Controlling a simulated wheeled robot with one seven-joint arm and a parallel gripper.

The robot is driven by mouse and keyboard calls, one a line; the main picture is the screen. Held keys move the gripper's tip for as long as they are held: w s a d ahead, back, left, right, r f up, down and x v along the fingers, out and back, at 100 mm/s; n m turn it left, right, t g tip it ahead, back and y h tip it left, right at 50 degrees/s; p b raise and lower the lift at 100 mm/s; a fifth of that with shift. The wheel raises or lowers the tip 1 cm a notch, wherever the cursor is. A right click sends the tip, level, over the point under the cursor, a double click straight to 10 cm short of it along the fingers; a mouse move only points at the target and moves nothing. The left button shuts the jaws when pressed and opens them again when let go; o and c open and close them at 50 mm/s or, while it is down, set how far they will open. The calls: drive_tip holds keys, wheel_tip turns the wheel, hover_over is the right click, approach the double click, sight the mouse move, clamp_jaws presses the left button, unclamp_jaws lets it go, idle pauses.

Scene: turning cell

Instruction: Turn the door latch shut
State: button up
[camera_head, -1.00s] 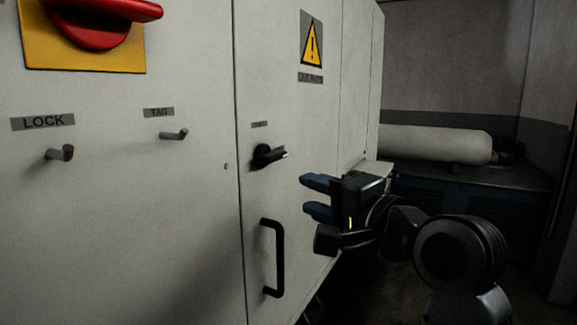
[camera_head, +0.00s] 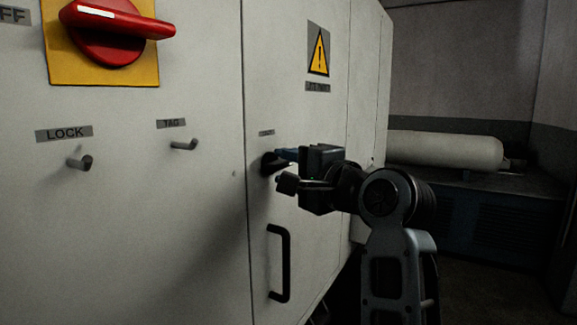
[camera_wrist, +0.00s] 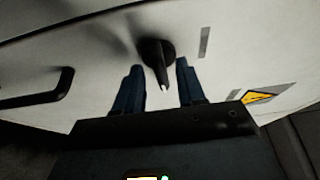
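The door latch is a small black handle on a round base (camera_head: 268,163), set on the pale cabinet door (camera_head: 310,215) below a small label. My gripper (camera_head: 283,158) is at the latch in the head view and hides most of its handle. In the wrist view, the latch handle (camera_wrist: 156,62) points toward my gripper. My gripper (camera_wrist: 156,82) is open there, with one blue finger on each side of the handle. Gaps show between the handle and both fingers, so it is not clamped.
A black pull handle (camera_head: 280,263) is on the door below the latch. To the left are a red rotary switch (camera_head: 110,35) on a yellow plate and the LOCK (camera_head: 80,162) and TAG (camera_head: 185,144) pegs. A pale cylinder (camera_head: 445,150) lies at the back right.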

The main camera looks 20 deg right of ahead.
clamp_jaws()
idle(0.4)
drive_tip(key=shift+f+n+b, duration=0.1)
drive_tip(key=shift+n+b, duration=0.2)
drive_tip(key=n+y+b, duration=0.3)
drive_tip(key=n+b, duration=0.4)
drive_tip(key=n+y+b, duration=0.3)
drive_tip(key=n+b, duration=0.4)
drive_tip(key=f+n+y+b, duration=0.1)
drive_tip(key=n+y+b, duration=0.1)
drive_tip(key=n+b, duration=0.5)
drive_tip(key=shift+w+d+n+t+y, duration=0.35)
drive_tip(key=shift+n+t+y, duration=0.05)
drive_tip(key=shift+n, duration=0.1)
drive_tip(key=shift+r, duration=0.1)
